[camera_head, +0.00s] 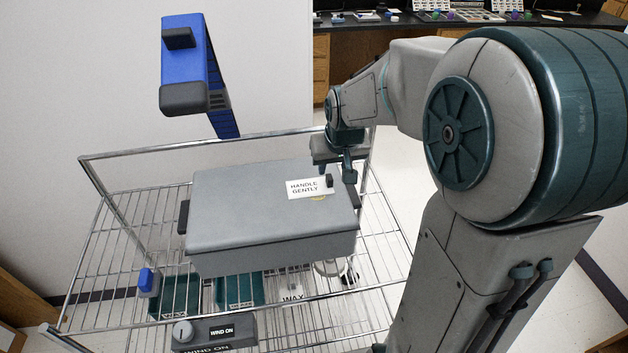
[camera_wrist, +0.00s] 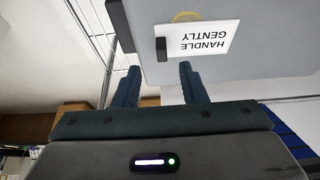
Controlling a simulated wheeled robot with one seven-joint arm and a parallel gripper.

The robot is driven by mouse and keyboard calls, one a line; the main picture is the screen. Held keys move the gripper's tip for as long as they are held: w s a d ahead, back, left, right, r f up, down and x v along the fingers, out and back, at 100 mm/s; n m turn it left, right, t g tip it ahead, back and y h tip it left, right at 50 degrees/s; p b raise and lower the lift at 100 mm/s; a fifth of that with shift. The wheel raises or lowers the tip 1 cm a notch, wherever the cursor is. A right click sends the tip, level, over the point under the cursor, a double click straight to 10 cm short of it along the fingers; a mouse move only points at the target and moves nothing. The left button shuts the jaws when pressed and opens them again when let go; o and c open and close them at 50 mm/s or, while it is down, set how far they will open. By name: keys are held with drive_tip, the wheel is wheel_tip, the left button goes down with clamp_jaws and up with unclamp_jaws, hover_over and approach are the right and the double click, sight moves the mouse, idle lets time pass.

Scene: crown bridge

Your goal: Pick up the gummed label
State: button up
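The gummed label (camera_head: 305,189) is a white card reading "HANDLE GENTLY", at the right part of the grey box's lid (camera_head: 245,205). A small black tab (camera_head: 329,181) stands at its right end. In the wrist view the label (camera_wrist: 208,37) appears upside down, with the tab (camera_wrist: 161,49) at its left edge. My gripper (camera_head: 342,172) is just right of and behind the label in the head view. In the wrist view its two fingers (camera_wrist: 160,80) are apart with nothing between them, and the tab lies beyond the gap. The fingers appear apart from the label.
The box sits on a wire rack (camera_head: 120,215) with raised metal rails. Teal bins (camera_head: 238,290) and a "WIND ON" device (camera_head: 215,332) are at the front. A blue-and-grey object (camera_head: 185,65) rises behind. A yellow ring-like mark (camera_wrist: 186,16) shows beside the label.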

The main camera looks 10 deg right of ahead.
sight(329, 177)
drive_tip(key=shift+p+x, duration=0.4)
drive_tip(key=shift+x, duration=2.25)
drive_tip(key=shift+a, duration=0.15)
clamp_jaws()
